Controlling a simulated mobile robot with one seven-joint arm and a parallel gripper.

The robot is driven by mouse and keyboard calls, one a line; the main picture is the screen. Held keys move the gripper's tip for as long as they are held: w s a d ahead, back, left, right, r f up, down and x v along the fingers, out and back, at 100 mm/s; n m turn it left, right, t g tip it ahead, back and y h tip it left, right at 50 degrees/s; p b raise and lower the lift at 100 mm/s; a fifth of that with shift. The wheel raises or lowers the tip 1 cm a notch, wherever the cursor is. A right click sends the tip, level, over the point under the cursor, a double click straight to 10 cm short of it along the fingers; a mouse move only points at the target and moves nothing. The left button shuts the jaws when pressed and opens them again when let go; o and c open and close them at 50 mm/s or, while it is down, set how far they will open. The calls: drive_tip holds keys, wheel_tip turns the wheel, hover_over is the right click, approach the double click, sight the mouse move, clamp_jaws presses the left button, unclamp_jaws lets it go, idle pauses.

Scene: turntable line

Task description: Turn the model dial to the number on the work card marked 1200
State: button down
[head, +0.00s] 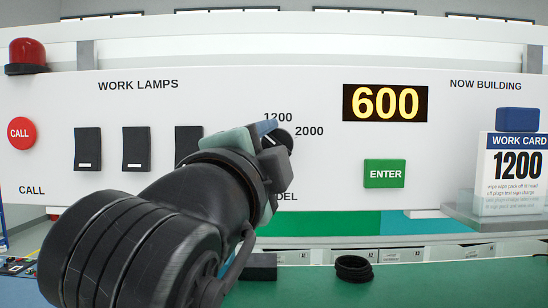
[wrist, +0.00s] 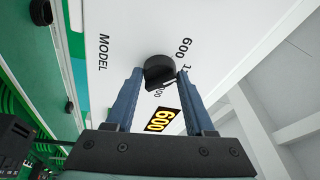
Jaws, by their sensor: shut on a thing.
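The black model dial (head: 285,139) is on the white panel, with 1200 and 2000 printed around it in the head view. In the wrist view the dial (wrist: 158,71) sits between my two blue fingers. My gripper (wrist: 160,74) is shut on it; in the head view my gripper (head: 270,134) hides its left side. A white line shows on the dial, but I cannot tell which number it points to. The display (head: 385,103) reads 600. The work card (head: 516,170) at the right reads 1200.
A green ENTER button (head: 384,173) is below the display. Several black lamp switches (head: 136,148) and a red CALL button (head: 21,133) are at the left. A black ring-like part (head: 354,268) lies on the green surface below.

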drive_tip(key=shift+r+m+g+y, duration=0.15)
drive_tip(key=shift+m+g, duration=0.55)
drive_tip(key=shift+m, duration=1.7)
drive_tip(key=shift+r+m+g+y, duration=0.15)
drive_tip(key=shift+m+g, duration=0.55)
drive_tip(key=shift+m, duration=1.7)
drive_tip(key=shift+f, duration=0.15)
drive_tip(key=shift+c, duration=1.4)
unclamp_jaws()
